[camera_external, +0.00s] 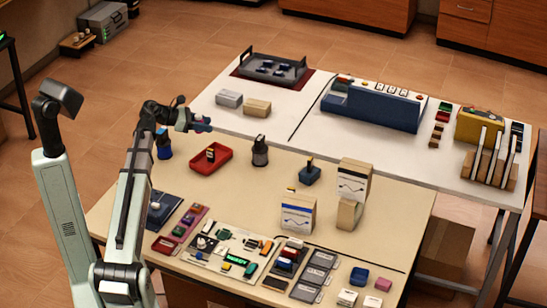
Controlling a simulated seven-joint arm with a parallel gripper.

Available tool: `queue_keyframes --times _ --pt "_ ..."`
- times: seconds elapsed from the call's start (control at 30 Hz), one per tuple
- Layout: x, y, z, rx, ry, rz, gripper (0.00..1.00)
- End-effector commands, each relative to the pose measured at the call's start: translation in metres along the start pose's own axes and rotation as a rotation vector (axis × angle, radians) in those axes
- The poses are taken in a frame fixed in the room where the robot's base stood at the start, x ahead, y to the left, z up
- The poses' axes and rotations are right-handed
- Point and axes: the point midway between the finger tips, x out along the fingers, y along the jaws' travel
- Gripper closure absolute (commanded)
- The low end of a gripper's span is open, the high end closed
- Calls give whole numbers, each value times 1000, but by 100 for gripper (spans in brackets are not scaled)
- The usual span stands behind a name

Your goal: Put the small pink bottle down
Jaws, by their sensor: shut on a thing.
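The gripper is apart from the tabletop.
A red tray (204,164) with small items lies below and right of the gripper. A dark bottle (260,151) stands right of it. White and brown boxes (298,214) stand farther right. The front edge is crowded with small parts. Bare tabletop lies in the middle.

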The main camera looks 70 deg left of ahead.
Motion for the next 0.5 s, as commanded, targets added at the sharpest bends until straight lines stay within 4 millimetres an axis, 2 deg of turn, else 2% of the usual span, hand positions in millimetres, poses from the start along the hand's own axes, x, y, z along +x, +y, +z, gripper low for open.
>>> queue_keyframes --times 0.13,0.5 --pt "-27 4 -12 -9 -2 26 90" --pt "4 3 -78 -12 -1 20 90"
